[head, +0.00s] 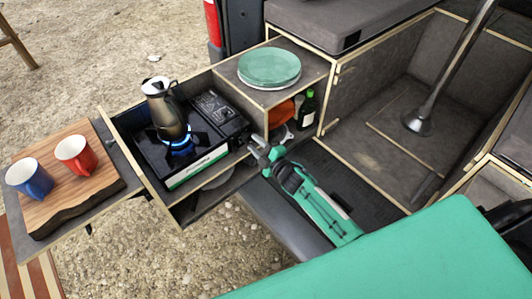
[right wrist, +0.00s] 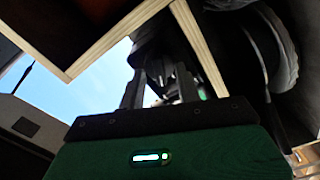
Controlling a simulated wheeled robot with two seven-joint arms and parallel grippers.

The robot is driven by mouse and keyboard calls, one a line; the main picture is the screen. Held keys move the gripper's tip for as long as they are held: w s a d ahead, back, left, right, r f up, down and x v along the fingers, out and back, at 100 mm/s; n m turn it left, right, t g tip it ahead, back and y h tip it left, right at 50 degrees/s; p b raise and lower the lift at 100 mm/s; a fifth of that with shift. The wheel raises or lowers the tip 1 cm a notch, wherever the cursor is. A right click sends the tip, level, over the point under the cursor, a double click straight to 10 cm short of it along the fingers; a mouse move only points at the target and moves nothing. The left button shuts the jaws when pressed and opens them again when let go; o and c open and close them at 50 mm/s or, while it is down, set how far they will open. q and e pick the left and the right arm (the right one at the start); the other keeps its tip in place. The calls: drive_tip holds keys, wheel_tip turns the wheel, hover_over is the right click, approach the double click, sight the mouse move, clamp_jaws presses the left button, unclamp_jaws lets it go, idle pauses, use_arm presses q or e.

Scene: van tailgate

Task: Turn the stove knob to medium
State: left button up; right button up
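The camping stove (head: 190,172) sits in the pulled-out drawer (head: 150,190), with a blue flame (head: 181,147) burning under a metal coffee pot (head: 164,108). I cannot make out the stove knob; the stove's right end is close to my gripper. My right gripper (head: 259,148) is just right of the stove's front corner, beside the drawer's right end. In the right wrist view its two dark fingers (right wrist: 162,88) stand apart, so it looks open. Whether anything touches the fingers is too dark to tell. My left gripper is not in view.
A wooden board (head: 70,195) with a blue mug (head: 29,178) and a red mug (head: 76,155) lies at the left. Teal plates (head: 269,67) rest on the cabinet top. A dark bottle (head: 306,108) stands in the shelf below, close beyond my gripper.

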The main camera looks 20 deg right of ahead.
drive_tip(key=b+v, duration=0.2)
drive_tip(key=v, duration=1.1)
drive_tip(key=shift+s+b, duration=0.25)
drive_tip(key=shift+b, duration=0.05)
